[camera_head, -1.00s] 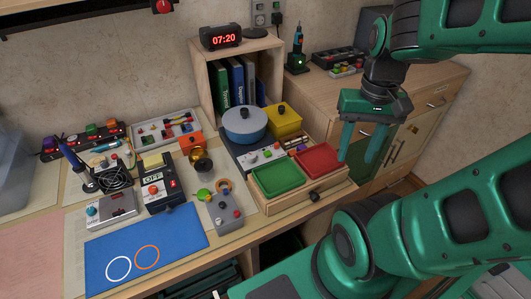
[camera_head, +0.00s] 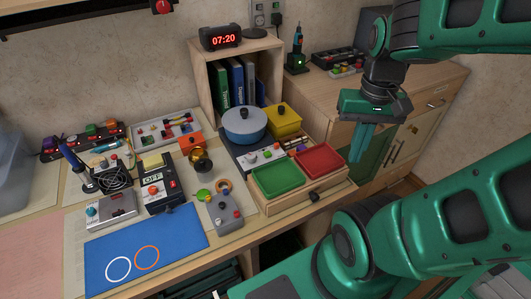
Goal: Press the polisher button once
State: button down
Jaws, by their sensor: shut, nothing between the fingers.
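A small grey box (camera_head: 223,212) with a red knob or button, a green round part and an orange ring at its back stands on the bench, right of the blue mat. It looks most like the polisher, but I cannot tell for certain. Its small red button (camera_head: 237,213) shows on its top right. My gripper (camera_head: 361,158) is green, shut and empty. It points down in the air to the right of the red tray, well apart from the grey box.
A wooden holder with a green tray (camera_head: 277,183) and a red tray (camera_head: 318,160) lies between the box and my gripper. A blue pot (camera_head: 244,128) stands behind. A black device marked OFF (camera_head: 156,190) and a blue mat (camera_head: 125,245) are at left.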

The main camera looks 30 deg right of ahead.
aim_at(267, 154)
jog(key=k, duration=1.35)
jog(key=z, duration=0.45)
jog(key=i, duration=0.85)
jog(key=z, duration=0.1)
